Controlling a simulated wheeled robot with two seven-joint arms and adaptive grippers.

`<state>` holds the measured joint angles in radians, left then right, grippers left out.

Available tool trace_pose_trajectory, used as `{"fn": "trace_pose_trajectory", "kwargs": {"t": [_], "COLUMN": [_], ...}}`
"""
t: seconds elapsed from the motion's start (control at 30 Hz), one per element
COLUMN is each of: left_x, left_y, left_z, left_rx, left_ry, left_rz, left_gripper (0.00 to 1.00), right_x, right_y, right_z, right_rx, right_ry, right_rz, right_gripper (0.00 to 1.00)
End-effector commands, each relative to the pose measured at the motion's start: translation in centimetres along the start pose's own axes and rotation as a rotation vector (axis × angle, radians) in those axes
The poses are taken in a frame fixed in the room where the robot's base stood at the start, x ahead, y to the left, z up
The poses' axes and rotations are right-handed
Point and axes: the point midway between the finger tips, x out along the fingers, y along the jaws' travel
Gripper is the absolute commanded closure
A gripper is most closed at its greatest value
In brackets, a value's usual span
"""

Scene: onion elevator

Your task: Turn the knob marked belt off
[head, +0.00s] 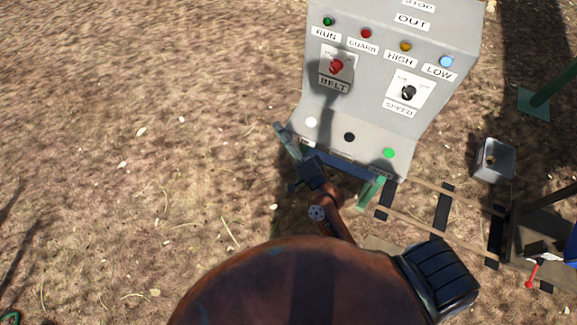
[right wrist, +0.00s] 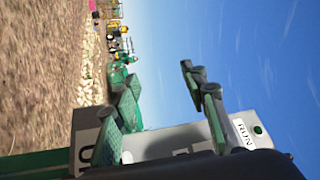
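The grey control panel (head: 375,105) stands at upper centre in the head view and also shows sideways in the right wrist view (right wrist: 170,143). Its red belt knob (head: 336,66) sits above the BELT label (head: 333,85); a shadow falls over it and its exact setting is too small to read. My right gripper (head: 313,172) is below the panel's lower edge, apart from the belt knob. In the right wrist view its green-padded fingers (right wrist: 155,82) stand apart with nothing between them. The belt knob is not visible there.
A black speed knob (head: 408,93) is right of the belt knob. Lamps run along the panel's top, and white, black and green buttons (head: 389,153) along its bottom. A grey bin (head: 494,160) and rails stand at right. Dry ground at left is clear.

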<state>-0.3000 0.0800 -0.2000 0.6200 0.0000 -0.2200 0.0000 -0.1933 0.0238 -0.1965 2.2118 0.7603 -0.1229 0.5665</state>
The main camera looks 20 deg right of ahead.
Motion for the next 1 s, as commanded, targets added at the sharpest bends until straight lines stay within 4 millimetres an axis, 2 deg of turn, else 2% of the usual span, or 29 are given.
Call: {"fn": "trace_pose_trajectory", "kwargs": {"t": [0.3, 0.6, 0.8, 1.0], "left_x": [-0.2, -0.4, -0.5, -0.5], "left_y": [0.0, 0.0, 0.0, -0.1], "left_z": [-0.1, -0.2, -0.2, -0.3], "left_rx": [0.0, 0.0, 0.0, 0.0], "left_ry": [0.002, 0.003, 0.004, 0.004], "left_rz": [0.0, 0.0, -0.001, -0.001], "left_gripper": [0.6, 0.6, 0.6, 0.6], "right_x": [-2.7, -5.6, -7.3, -8.2], "right_y": [5.0, 9.7, 12.1, 13.2], "right_z": [2.1, 3.4, 3.8, 4.0], "right_rx": [-0.185, -0.319, -0.382, -0.41], "right_ry": [-0.134, -0.244, -0.299, -0.327], "right_rz": [0.162, 0.297, 0.364, 0.397], "right_gripper": [0.6, 0.6, 0.6, 0.6]}}
